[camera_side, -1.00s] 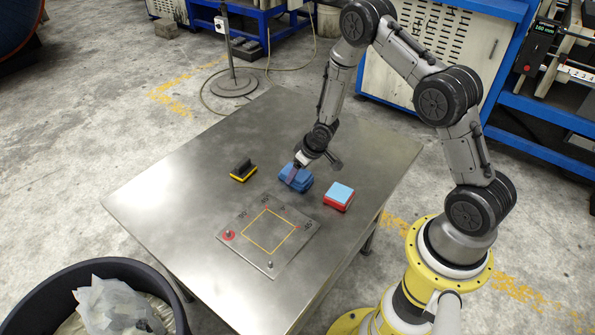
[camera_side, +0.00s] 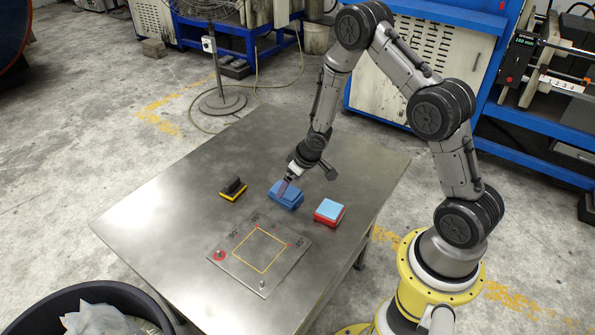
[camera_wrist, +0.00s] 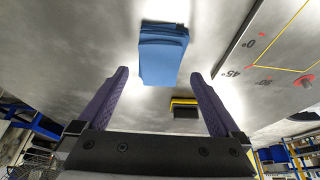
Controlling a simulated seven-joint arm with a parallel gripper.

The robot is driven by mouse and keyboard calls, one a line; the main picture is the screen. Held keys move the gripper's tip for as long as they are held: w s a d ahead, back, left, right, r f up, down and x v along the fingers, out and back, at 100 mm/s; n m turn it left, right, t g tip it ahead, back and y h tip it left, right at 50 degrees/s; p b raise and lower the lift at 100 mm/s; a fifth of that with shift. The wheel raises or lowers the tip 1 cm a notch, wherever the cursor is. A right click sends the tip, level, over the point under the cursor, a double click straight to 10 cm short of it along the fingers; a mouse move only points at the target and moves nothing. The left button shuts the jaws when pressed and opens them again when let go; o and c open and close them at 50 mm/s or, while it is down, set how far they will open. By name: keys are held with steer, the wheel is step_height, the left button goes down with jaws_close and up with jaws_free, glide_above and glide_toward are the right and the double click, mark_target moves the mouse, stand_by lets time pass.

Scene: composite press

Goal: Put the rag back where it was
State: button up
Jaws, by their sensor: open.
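A blue folded rag (camera_side: 286,196) lies on the metal table, between the black-and-yellow brush-like block and the red block with a light blue top. It also shows in the wrist view (camera_wrist: 163,55), beyond my fingertips. My gripper (camera_side: 283,188) is close above the rag in the side view. In the wrist view my gripper (camera_wrist: 158,73) has its two purple fingers spread wide with nothing between them. A small part of the rag is hidden behind the fingers in the side view.
The black-and-yellow block (camera_side: 233,189) is left of the rag. The red block (camera_side: 329,212) is to its right. A marked plate (camera_side: 224,266) with a yellow square and pins lies in front. A black bin (camera_side: 140,303) stands at lower left. The table's left part is clear.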

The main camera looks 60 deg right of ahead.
steer(key=s+r+h, duration=0.1)
steer(key=s+r, duration=0.3)
steer(key=r, duration=0.5)
steer(key=s+r+m+t+h, duration=0.1)
steer(key=s+r, duration=0.3)
steer(key=r, duration=0.5)
steer(key=s+r+h, duration=0.1)
steer(key=s+r, duration=0.3)
steer(key=r, duration=0.5)
steer(key=s+a+r+y, duration=0.1)
steer(key=s+a+r, duration=0.1)
steer(key=s+a, duration=0.3)
steer(key=s+a+r+n+y, duration=0.1)
steer(key=s+a, duration=0.3)
steer(key=s, duration=0.6)
steer(key=shift+s+a+r+y, duration=0.4)
steer(key=shift+r+y, duration=0.1)
steer(key=shift+r, duration=0.4)
